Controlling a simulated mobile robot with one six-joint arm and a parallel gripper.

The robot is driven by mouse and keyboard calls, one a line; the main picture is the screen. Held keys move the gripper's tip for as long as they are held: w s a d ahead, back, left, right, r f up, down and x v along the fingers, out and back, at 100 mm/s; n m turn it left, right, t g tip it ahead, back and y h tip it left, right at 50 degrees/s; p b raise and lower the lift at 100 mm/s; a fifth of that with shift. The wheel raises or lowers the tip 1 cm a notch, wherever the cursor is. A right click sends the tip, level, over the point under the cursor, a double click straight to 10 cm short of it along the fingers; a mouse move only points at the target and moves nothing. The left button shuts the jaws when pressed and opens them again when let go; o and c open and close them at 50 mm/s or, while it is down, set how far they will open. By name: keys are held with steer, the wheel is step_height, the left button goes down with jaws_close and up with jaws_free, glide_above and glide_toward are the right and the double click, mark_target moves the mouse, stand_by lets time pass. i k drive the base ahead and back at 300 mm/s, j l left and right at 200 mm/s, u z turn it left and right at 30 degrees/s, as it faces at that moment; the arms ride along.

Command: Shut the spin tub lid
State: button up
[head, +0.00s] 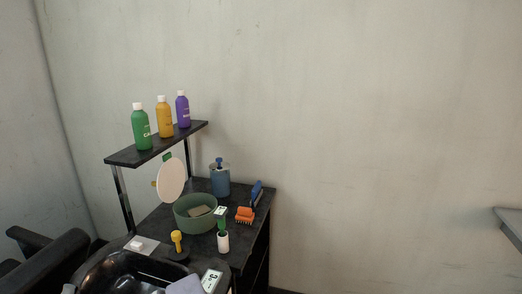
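A round green tub (184,221) stands on the dark table, its top uncovered. A tan block (200,211) shows inside it. A cream round disc (171,180) stands nearly upright at the tub's back left side and looks like its raised lid. I cannot tell how it joins the tub. A small green piece (167,156) shows at the disc's top edge. My gripper is not in view.
A blue canister (220,182), an orange-and-blue brush (245,215), a green-and-white item (222,242) and a yellow-handled item (177,240) surround the tub. Several bottles (164,118) stand on the raised shelf (135,157). A black basin (110,268) is in front.

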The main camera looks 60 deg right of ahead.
mark_target(171, 179)
steer(key=z, duration=1.05)
steer(key=i+l+u, duration=0.25)
steer(key=u, duration=0.15)
steer(key=i+l+u, duration=0.25)
steer(key=u, duration=0.2)
steer(key=i+l+u, duration=0.1)
steer(key=l+u, duration=0.3)
steer(key=i+l+u, duration=0.1)
steer(key=l+u, duration=0.3)
steer(key=l, duration=0.15)
